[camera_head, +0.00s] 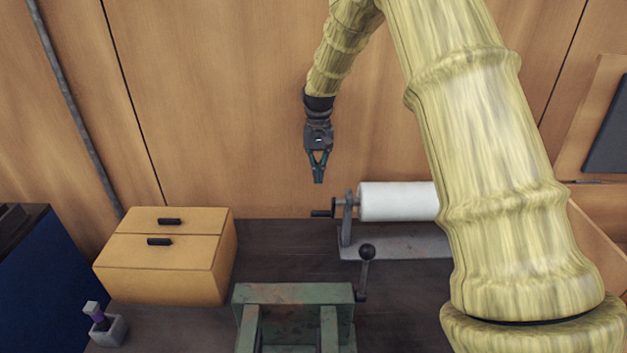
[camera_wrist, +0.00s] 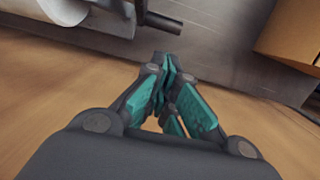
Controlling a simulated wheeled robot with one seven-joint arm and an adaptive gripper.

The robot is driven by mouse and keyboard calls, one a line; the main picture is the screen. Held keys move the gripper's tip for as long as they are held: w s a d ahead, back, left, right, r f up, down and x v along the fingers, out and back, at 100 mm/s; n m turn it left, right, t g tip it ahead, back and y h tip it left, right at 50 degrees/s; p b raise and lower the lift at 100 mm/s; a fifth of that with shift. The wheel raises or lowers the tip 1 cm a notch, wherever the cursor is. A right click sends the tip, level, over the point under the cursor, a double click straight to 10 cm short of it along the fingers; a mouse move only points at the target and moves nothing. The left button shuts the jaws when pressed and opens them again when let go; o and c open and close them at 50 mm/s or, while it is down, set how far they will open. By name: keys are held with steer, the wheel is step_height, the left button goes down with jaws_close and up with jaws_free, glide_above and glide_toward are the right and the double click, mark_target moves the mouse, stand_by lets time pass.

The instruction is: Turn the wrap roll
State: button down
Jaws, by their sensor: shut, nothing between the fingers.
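The white wrap roll (camera_head: 397,201) lies sideways on a grey metal stand (camera_head: 392,246) at the back of the dark bench, its right end hidden behind my arm. A dark crank handle (camera_head: 322,213) sticks out to the left of the stand's upright. My gripper (camera_head: 318,182) points down, shut and empty, above the crank handle and apart from it. In the wrist view my gripper (camera_wrist: 167,62) has its fingertips together, near the crank handle (camera_wrist: 163,23) in the picture. Part of the roll (camera_wrist: 62,8) shows at the top left there.
A yellow two-drawer box (camera_head: 168,265) stands left on the bench (camera_head: 285,245). A green machine (camera_head: 293,296) with a ball-ended lever (camera_head: 366,252) stands in front of the roll stand. A small grey holder (camera_head: 106,328) is at the front left. A wooden wall rises behind.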

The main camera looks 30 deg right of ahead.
step_height(320, 180, down, 8)
steer(key=s+p, duration=0.1)
steer(key=p, duration=0.1)
steer(key=shift+a+f+p, duration=0.25)
steer(key=shift+p, duration=0.15)
